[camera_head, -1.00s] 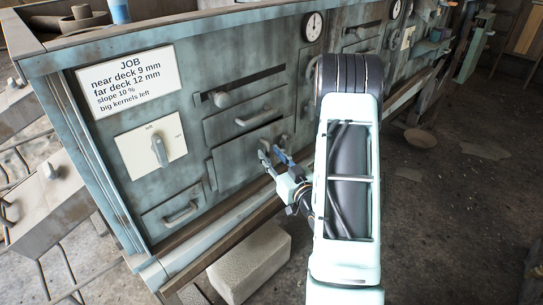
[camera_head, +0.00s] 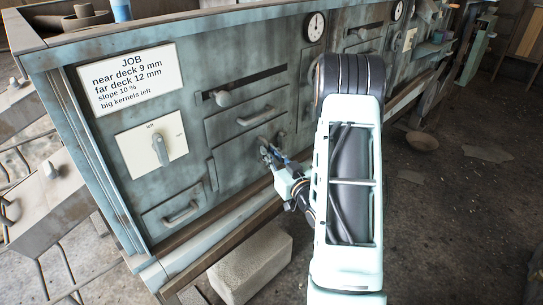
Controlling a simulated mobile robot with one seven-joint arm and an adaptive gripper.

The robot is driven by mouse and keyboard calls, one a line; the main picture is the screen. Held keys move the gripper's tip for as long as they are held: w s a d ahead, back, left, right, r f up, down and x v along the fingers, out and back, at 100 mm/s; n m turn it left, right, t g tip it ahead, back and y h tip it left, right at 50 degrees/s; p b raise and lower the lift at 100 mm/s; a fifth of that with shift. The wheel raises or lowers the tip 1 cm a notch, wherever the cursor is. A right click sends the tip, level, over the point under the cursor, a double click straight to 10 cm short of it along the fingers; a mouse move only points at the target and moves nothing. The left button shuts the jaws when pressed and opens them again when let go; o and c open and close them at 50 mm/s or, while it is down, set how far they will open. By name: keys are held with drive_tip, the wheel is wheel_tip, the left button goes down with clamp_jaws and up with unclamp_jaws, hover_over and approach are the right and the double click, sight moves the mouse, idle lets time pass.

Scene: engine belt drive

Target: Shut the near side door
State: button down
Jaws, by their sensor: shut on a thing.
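The near side door (camera_head: 236,161) is a worn grey-green panel low on the machine's front, below a drawer with a bar handle. It sits nearly flush with the front, but whether it is fully shut is hard to tell. My gripper (camera_head: 268,153) is at the right part of this door, with its fingers closed together on the small door handle (camera_head: 264,142). The fingers and wrist hide most of the handle and the door's lower right corner.
The drawer (camera_head: 240,122) is above the door, and another drawer (camera_head: 172,212) is at lower left. A slider knob (camera_head: 222,98) and a switch (camera_head: 160,149) stick out nearby. A stone block (camera_head: 250,268) lies on the floor below. Open floor is at right.

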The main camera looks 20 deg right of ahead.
drive_tip(key=c, duration=2)
unclamp_jaws()
drive_tip(key=shift+w+d, duration=0.15)
drive_tip(key=shift+d, duration=0.05)
drive_tip(key=shift+o, duration=0.2)
drive_tip(key=s, duration=1.2)
drive_tip(key=shift+d, duration=0.25)
